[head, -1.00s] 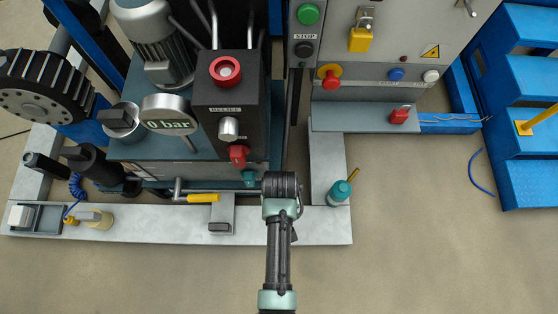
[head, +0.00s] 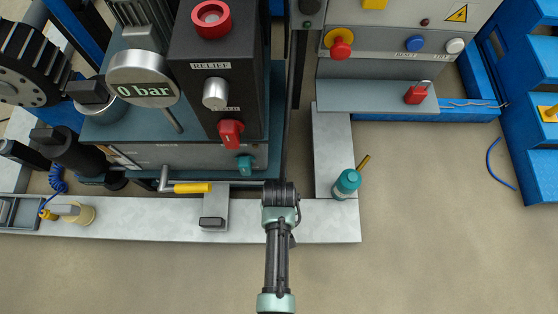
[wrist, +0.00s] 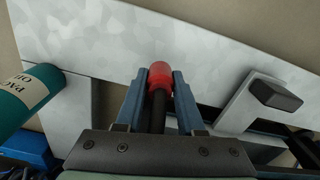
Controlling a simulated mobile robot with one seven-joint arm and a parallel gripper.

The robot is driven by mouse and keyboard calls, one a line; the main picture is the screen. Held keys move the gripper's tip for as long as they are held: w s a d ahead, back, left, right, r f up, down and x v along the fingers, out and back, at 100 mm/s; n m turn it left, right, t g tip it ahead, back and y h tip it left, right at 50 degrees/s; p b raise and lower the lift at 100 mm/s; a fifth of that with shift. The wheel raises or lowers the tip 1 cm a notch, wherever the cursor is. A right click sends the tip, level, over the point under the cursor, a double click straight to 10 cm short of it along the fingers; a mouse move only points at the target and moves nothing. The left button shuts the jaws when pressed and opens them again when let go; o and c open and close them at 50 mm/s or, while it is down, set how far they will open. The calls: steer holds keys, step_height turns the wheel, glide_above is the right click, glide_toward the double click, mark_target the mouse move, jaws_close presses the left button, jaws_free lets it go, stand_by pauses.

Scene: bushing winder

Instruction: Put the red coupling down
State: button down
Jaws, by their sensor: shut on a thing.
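The red coupling (wrist: 160,74) is between the two blue-grey fingers of my gripper (wrist: 159,84) in the wrist view. Its rounded red end sticks out past the fingertips, and a black hose or stem runs back from it between the fingers. My gripper is shut on it. Behind the coupling in that view is the pale metal base frame (wrist: 230,35); I cannot tell whether they touch. In the head view my arm reaches up over the frame's front strip (head: 110,222), and its dark wrist joint hides the gripper and the coupling.
A teal oil bottle (head: 346,183) stands on the frame to the right, also at left in the wrist view (wrist: 25,95). A yellow-handled crank (head: 190,188) and a dark block (head: 212,223) are to the left. The black control box (head: 215,80) stands behind. Open floor lies right and in front.

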steer(key=shift+f+b, duration=1.05)
steer(key=shift+f, duration=0.5)
steer(key=shift+f, duration=0.1)
steer(key=shift+f, duration=0.4)
steer(key=c, duration=0.5)
jaws_free()
steer(key=shift+r, duration=0.1)
step_height(320, 180, up, 13)
steer(key=p, duration=0.8)
steer(key=shift+p, duration=0.3)
